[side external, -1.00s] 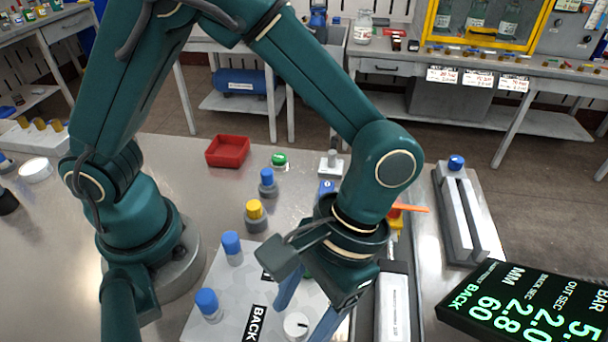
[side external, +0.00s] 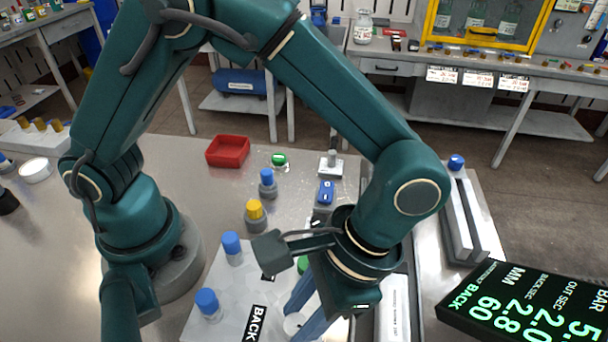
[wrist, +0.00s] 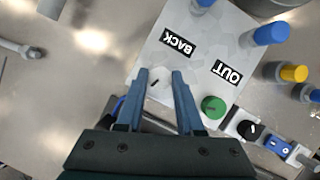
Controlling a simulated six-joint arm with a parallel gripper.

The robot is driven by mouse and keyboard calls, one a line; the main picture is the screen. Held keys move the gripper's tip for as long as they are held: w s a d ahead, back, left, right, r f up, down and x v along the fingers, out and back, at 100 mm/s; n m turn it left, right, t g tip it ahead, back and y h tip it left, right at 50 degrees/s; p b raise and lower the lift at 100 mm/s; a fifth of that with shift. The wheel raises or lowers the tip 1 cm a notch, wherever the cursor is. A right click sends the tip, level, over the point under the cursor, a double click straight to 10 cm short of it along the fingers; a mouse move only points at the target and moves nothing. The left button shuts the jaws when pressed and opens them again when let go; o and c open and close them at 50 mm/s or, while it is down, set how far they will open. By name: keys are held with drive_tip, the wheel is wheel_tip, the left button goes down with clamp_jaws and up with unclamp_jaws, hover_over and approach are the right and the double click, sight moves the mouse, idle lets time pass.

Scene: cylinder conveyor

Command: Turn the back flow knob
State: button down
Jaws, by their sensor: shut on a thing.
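The back flow knob (wrist: 161,89) is a white round dial with a dark pointer mark, on a pale panel (wrist: 150,50) near the BACK label (wrist: 177,41). My gripper (wrist: 160,75) has its two blue fingers on either side of this knob, shut on it. In the side external view the knob (side external: 292,324) is partly hidden behind the fingers of my gripper (side external: 301,325). A green knob (wrist: 213,106) sits near the OUT label (wrist: 227,73); in the side external view it is mostly hidden by my wrist.
Blue-capped fittings (side external: 208,304) stand on the panel's left side, with a yellow-capped one (side external: 255,215) behind. A red tray (side external: 228,151) lies farther back. A dark display (side external: 525,308) with green text, showing BACK and 60, stands at right. The bench left of the panel is mostly clear.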

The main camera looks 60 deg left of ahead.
drive_tip(key=shift+m+y, duration=0.4)
drive_tip(key=shift+m, duration=0.7)
drive_tip(key=shift+t, duration=0.3)
drive_tip(key=shift+r, duration=0.1)
drive_tip(key=c, duration=0.5)
unclamp_jaws()
drive_tip(key=shift+c, duration=0.2)
drive_tip(key=shift+v, duration=2.55)
drive_tip(key=shift+d, duration=0.1)
drive_tip(key=shift+w, duration=0.1)
